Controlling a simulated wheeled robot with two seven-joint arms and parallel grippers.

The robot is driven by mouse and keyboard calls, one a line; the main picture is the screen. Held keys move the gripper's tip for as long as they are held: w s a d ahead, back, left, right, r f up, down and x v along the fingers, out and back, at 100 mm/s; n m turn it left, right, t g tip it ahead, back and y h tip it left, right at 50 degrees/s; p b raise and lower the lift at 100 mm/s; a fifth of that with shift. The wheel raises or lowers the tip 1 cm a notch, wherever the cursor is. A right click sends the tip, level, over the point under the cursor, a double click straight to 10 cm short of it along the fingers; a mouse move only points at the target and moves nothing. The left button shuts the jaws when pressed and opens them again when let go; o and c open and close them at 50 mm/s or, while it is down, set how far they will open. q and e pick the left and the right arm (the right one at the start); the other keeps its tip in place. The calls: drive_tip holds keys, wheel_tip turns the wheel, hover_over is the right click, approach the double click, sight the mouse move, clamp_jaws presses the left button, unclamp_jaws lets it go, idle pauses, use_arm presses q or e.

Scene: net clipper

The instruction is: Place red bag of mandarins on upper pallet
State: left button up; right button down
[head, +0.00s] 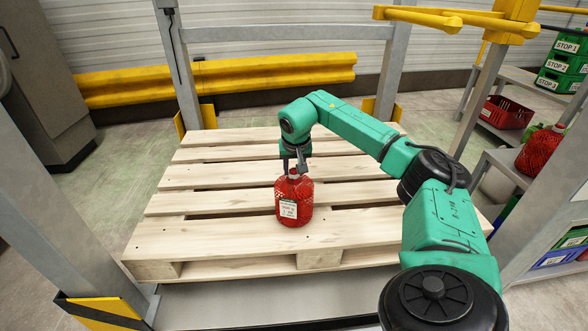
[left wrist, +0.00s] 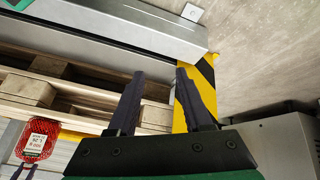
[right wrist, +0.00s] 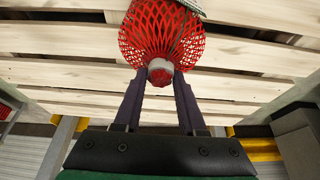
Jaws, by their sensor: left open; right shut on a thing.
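The red net bag of mandarins (head: 294,206), with a white label, is upright over the front middle of the wooden pallet (head: 170,240). My right gripper (head: 296,168) points down and is shut on the bag's neck. In the right wrist view the fingers (right wrist: 158,76) close on the neck of the bag (right wrist: 150,38). I cannot tell whether the bag's base touches the boards. My left gripper (left wrist: 160,75) is open and empty, beside the pallet's edge. A red net bag with a label (left wrist: 37,139) also shows in the left wrist view.
Grey posts (head: 68,150) flank the pallet, with yellow bars (head: 440,18) at the upper right. Shelves at the right hold another red net bag (head: 540,150), a red crate (head: 507,112) and green crates (head: 565,62). The rest of the pallet top is clear.

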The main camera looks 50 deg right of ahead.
drive_tip(key=shift+c, duration=2.3)
unclamp_jaws()
